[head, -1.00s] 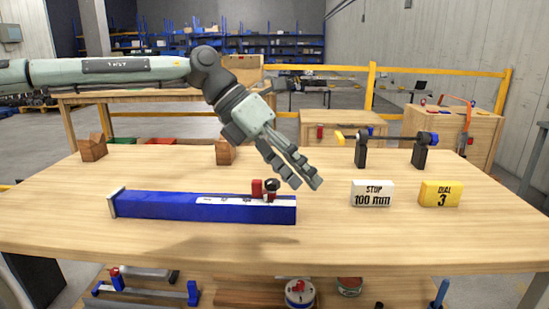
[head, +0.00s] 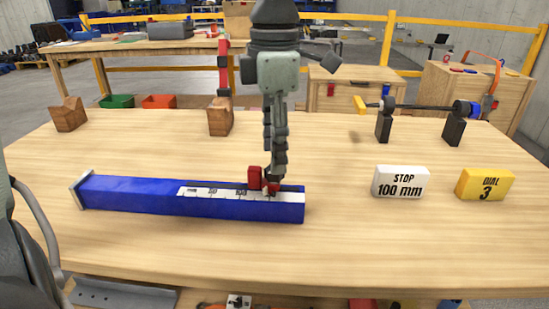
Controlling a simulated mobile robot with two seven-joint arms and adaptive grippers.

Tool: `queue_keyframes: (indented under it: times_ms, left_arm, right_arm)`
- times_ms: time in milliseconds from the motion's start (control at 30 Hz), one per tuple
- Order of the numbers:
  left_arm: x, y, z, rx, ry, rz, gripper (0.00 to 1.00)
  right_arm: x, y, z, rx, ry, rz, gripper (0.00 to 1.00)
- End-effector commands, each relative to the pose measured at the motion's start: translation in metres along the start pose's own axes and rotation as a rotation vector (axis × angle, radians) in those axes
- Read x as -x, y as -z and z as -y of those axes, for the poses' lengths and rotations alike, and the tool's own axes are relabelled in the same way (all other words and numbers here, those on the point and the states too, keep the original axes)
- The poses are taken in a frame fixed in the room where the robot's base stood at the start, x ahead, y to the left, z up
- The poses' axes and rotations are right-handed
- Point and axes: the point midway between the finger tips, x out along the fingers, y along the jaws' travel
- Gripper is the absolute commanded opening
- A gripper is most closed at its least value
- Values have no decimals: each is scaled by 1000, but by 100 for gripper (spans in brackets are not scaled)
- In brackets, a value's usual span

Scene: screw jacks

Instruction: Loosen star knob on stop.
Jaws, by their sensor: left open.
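The stop is a small red block (head: 255,177) on top of the blue rail (head: 140,196), towards the rail's right end beside the white scale strip (head: 215,192). A red part also shows at its right, low by my fingertips. My left gripper (head: 273,182) points straight down over the stop's right side, its fingers open at the place of the star knob. The fingers hide the dark knob, and I cannot tell whether they touch it. My right gripper is out of view.
A white block (head: 401,182) reads "STOP 100 mm" and a yellow block (head: 485,185) reads "DIAL 3". Behind them, a dark rod (head: 425,106) rests on two black stands. Wooden blocks (head: 69,114) stand at the back left. The front tabletop is clear.

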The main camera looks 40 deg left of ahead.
Motion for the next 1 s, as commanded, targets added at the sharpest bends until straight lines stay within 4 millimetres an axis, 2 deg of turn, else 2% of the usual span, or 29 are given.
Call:
queue_keyframes:
  times_ms: [33, 200, 533, 933, 1000]
  left_arm:
    - [-8, 1, 1, -1, 3, -3, 51]
    - [-25, 0, 0, 1, 3, -1, 51]
    - [-29, 0, 0, 1, 1, 2, 51]
    - [-29, 0, 0, 1, 1, 2, 1]
    - [-29, 0, 0, 3, 1, 2, 1]
  right_arm:
    - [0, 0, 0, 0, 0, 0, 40]
    - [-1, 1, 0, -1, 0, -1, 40]
    - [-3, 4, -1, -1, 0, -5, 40]
    - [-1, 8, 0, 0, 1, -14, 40]
    - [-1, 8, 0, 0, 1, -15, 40]
